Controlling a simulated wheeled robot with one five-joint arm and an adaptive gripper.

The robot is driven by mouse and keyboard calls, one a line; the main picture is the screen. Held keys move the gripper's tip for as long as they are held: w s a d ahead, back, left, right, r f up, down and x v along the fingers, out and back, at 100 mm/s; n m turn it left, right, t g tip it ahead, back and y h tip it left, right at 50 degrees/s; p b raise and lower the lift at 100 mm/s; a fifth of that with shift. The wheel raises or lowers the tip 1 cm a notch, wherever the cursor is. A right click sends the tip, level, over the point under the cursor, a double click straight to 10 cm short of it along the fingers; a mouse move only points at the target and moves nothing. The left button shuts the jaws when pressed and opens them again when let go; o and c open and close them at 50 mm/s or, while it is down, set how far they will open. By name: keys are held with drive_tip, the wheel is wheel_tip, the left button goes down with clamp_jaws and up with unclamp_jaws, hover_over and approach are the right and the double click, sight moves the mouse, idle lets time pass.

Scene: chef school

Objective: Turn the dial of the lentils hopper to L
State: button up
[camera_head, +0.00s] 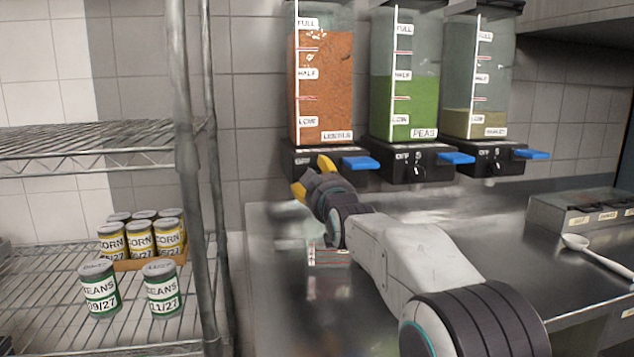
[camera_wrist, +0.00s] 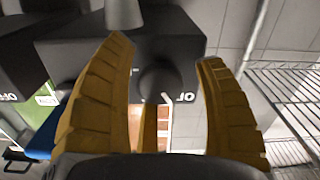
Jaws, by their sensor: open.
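The lentils hopper (camera_head: 322,85) is a clear bin of orange lentils at the left of the hopper row. Its black base (camera_head: 345,178) has a blue lever (camera_head: 360,163). My gripper (camera_head: 312,176) is at the front of this base and hides its dial in the head view. In the wrist view, which looks upside down, the dark round dial (camera_wrist: 160,82) lies between the yellow fingers of my open gripper (camera_wrist: 165,60). I cannot tell whether the fingers touch it. Upside-down print (camera_wrist: 186,97) shows beside the dial; its setting is unclear.
The peas hopper (camera_head: 405,85) and a third hopper (camera_head: 478,75) stand close on the right with their own dials and blue levers. A wire shelf (camera_head: 60,330) with cans is at the left. A metal counter (camera_head: 480,235) lies below, with a ladle (camera_head: 590,250) at the right.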

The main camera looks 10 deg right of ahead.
drive_tip(key=shift+c, duration=0.2)
drive_tip(key=c, duration=1.2)
drive_tip(key=shift+o, duration=0.2)
drive_tip(key=shift+f, duration=0.1)
drive_tip(key=m+b, duration=0.2)
drive_tip(key=m, duration=0.3)
drive_tip(key=shift+f+m, duration=0.1)
drive_tip(key=shift+m, duration=0.2)
drive_tip(key=m+b, duration=0.1)
drive_tip(key=m, duration=0.5)
drive_tip(key=shift+b, duration=0.4)
drive_tip(key=m+b, duration=0.1)
drive_tip(key=m, duration=0.5)
drive_tip(key=shift+a+m, duration=0.1)
drive_tip(key=shift+m, duration=0.3)
drive_tip(key=m, duration=0.5)
drive_tip(key=shift+r, duration=0.25)
drive_tip(key=shift+r+m, duration=0.1)
drive_tip(key=shift+m, duration=0.3)
